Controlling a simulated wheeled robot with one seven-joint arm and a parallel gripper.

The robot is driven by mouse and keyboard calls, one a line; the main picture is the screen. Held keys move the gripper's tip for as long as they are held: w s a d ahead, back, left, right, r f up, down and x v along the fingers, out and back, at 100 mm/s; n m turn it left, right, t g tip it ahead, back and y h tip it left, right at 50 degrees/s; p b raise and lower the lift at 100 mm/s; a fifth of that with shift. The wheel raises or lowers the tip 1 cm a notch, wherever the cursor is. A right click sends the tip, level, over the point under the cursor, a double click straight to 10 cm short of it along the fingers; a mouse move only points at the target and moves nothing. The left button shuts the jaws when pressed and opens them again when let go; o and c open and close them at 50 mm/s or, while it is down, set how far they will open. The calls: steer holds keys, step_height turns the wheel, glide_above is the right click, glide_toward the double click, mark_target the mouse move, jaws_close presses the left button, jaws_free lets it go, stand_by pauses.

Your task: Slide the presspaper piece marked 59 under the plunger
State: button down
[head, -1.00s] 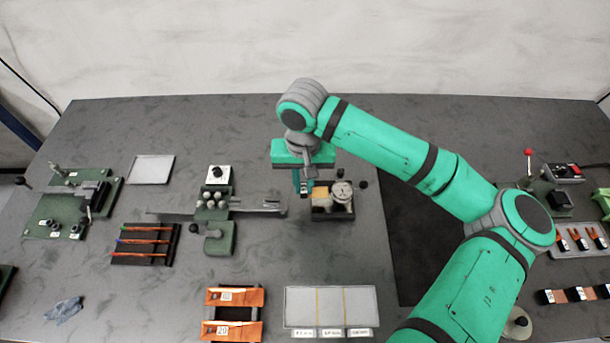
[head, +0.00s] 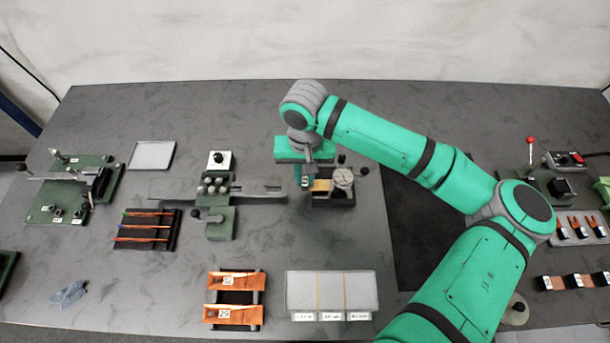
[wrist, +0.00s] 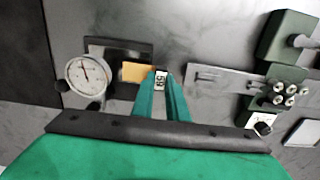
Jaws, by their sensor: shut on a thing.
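My gripper (head: 304,184) is shut on the labelled end of the presspaper piece marked 59 (wrist: 161,82). The label shows between the two green fingers in the wrist view. The tan sheet of the piece (wrist: 135,72) sticks out from the fingers towards the dial gauge (wrist: 88,75). In the head view the tan sheet (head: 320,185) lies over the left part of the gauge's dark base (head: 332,203), beside the round dial (head: 343,177). The plunger is hidden, so I cannot tell whether the sheet's edge is under it.
A green fixture with a long grey rail (head: 262,192) stands just left of my gripper. A black mat (head: 425,245) lies to the right, under my arm.

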mark_target(322, 185)
steer(key=shift+s+f, duration=0.15)
steer(key=shift+f, duration=0.45)
stand_by(0.4)
steer(key=shift+d, duration=1.35)
stand_by(0.6)
stand_by(1.0)
steer(key=shift+s, duration=0.15)
steer(key=shift+w+d, duration=0.2)
steer(key=shift+d, duration=0.2)
stand_by(0.7)
steer(key=shift+s+d, duration=0.1)
steer(key=shift+d, duration=0.15)
steer(key=shift+a, duration=0.15)
steer(key=shift+d, duration=0.4)
